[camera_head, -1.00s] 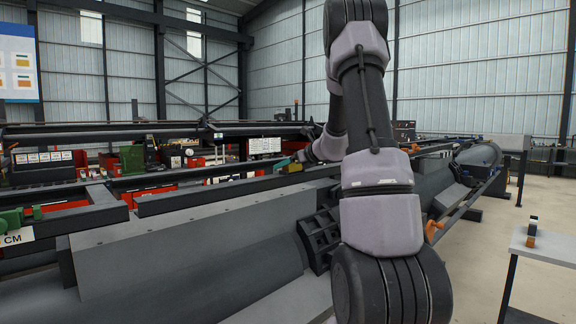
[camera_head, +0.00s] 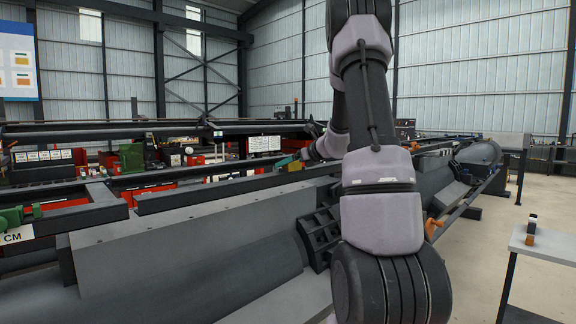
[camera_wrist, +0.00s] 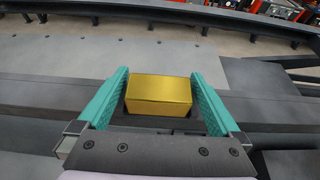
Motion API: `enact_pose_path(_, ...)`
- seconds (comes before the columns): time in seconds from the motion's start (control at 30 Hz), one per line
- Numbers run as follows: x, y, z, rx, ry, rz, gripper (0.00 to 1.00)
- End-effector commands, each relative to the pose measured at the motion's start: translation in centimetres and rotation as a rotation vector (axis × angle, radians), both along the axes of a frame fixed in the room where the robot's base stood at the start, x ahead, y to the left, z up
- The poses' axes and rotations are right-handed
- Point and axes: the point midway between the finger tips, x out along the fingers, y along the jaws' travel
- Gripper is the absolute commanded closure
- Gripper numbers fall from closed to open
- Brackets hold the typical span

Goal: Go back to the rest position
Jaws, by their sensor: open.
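My gripper (camera_wrist: 160,74) is open, with its two teal fingers on either side of a gold box (camera_wrist: 158,96) in the wrist view. The box sits low between the fingers, close to both; I cannot tell whether either touches it.
The long grey machine (camera_head: 190,235) fills the front and left, with dark rails (camera_head: 110,132) behind it. A small table (camera_head: 545,246) with a small orange and dark object (camera_head: 531,230) stands at right. Open floor lies between them.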

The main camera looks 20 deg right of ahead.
Motion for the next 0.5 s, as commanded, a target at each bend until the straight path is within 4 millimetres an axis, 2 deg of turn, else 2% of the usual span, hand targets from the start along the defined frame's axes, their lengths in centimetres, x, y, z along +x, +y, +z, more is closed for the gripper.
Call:
enact_pose_path(0.3,-5.6,-2.1,2.6,0.001,-0.003,-0.003,0.00)
enact_pose_path(0.5,-7.5,-2.7,3.4,0.001,-0.002,0.000,0.00)
